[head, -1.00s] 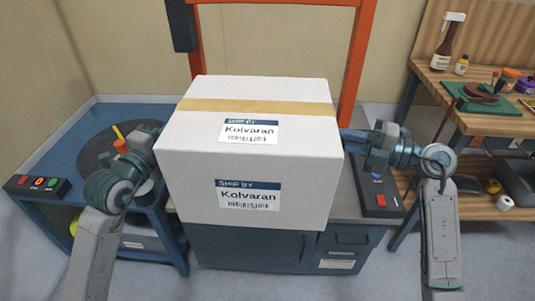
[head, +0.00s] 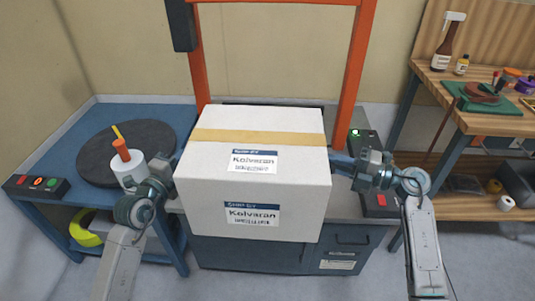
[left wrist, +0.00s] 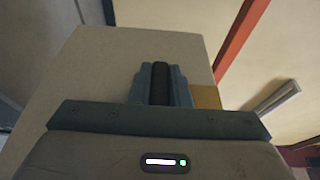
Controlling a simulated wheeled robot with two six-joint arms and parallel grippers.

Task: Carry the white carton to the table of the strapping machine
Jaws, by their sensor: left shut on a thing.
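The white carton (head: 252,190), with a tan tape strip and "Kolvaran" labels, is held upright between my two arms in the head view. My left gripper (head: 172,172) is at its left side, and the left wrist view shows the gripper (left wrist: 160,85) against the carton wall (left wrist: 95,70). My right gripper (head: 343,165) is at its right side; its fingers are mostly hidden. The strapping machine's table (head: 345,208) lies behind and below the carton, under an orange arch (head: 355,70). The carton hides most of the tabletop, so contact cannot be told.
A blue table (head: 75,150) at left holds a dark round plate (head: 100,155), a white spool-like item (head: 128,168) and a button box (head: 36,186). A wooden workbench (head: 480,115) with tools stands at right. A control panel (head: 381,203) is on the machine's right side.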

